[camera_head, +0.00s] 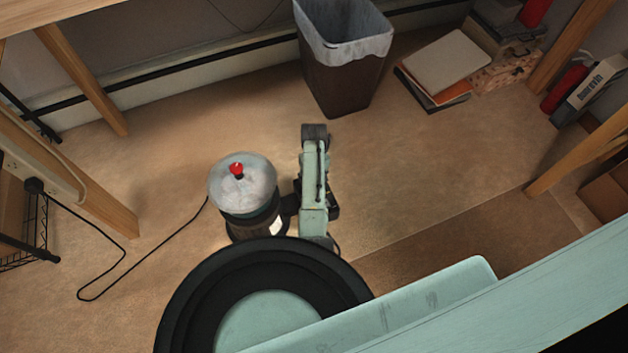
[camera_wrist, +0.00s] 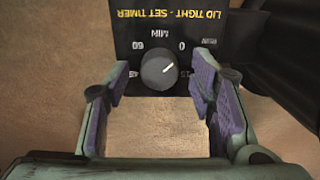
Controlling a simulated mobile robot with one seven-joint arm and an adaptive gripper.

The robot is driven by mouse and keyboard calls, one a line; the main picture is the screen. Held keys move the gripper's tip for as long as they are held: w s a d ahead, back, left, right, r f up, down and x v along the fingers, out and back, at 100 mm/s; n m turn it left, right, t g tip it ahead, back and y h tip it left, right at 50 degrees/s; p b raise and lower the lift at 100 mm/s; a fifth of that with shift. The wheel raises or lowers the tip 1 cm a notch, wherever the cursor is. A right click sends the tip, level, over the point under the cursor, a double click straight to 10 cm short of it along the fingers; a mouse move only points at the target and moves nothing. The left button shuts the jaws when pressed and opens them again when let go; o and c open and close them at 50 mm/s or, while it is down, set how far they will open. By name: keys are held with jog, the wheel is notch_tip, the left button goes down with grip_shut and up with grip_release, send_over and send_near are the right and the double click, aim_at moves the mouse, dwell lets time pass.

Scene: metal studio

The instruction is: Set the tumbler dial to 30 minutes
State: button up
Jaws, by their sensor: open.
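The tumbler (camera_head: 232,200), a dark drum with a pale domed lid and a red knob, stands on the floor in the head view. My arm is at its right side, hiding the dial there. In the wrist view the round dark dial (camera_wrist: 158,72) sits on a black panel (camera_wrist: 128,32) lettered "LID TIGHT - SET TIMER". Its white pointer aims up and right, toward the 0. The 60 is upper left, 45 lower left and 15 lower right. My gripper (camera_wrist: 160,73) is open, its purple-padded fingers on either side of the dial, with gaps visible.
A lined bin (camera_head: 345,75) stands behind my arm. Books (camera_head: 445,65) and boxes (camera_head: 505,65) lie at the back right. A black cord (camera_head: 125,250) runs over the floor from the tumbler to the left. Wooden legs stand at both sides. The floor right of my arm is clear.

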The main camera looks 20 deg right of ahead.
jog(key=shift+f, duration=0.4)
jog(key=shift+c, duration=0.2)
jog(key=c, duration=1.1)
